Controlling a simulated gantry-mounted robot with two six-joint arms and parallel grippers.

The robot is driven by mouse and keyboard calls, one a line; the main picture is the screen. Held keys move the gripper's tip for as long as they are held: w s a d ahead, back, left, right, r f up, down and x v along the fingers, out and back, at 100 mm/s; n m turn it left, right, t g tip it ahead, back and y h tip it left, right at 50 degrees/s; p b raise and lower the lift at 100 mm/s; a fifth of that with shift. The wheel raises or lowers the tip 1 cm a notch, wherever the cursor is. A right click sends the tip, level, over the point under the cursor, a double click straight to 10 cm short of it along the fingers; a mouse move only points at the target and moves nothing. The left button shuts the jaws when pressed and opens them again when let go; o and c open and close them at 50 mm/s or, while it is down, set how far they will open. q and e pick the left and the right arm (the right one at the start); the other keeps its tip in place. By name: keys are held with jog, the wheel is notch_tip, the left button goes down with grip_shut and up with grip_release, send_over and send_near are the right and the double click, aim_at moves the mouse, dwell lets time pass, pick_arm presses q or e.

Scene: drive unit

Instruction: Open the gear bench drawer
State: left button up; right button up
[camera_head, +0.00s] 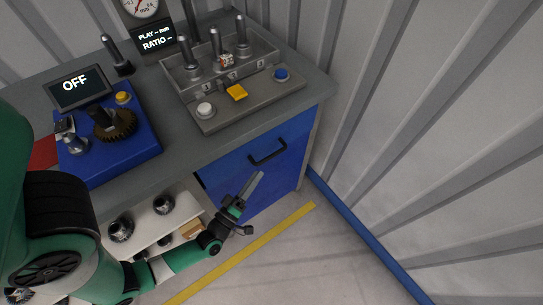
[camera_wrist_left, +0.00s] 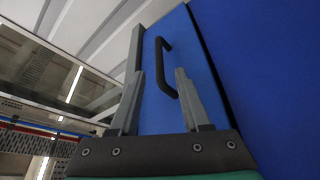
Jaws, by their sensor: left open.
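The gear bench drawer (camera_head: 240,178) has a blue front under the right end of the grey bench top, and it looks closed. Its black bar handle (camera_head: 267,152) sits near the top of the front. My left gripper (camera_head: 256,184) is in front of the drawer, below and a little left of the handle in the head view, apart from it. In the left wrist view, the handle (camera_wrist_left: 167,67) lies ahead of the two fingers, nearer the right finger. The left gripper (camera_wrist_left: 157,100) is open and empty. My right gripper is in neither view.
An open shelf (camera_head: 145,228) with several metal gears is left of the drawer. The bench top holds a grey fixture (camera_head: 220,120) with pegs and buttons, and a blue unit (camera_head: 135,150) with a gear. A ribbed wall stands right; the floor before the drawer is clear.

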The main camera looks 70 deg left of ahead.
aim_at(271, 155)
pick_arm(q)
jog(key=b+x, duration=0.1)
jog(key=x, duration=0.8)
grip_shut()
dwell(1.1)
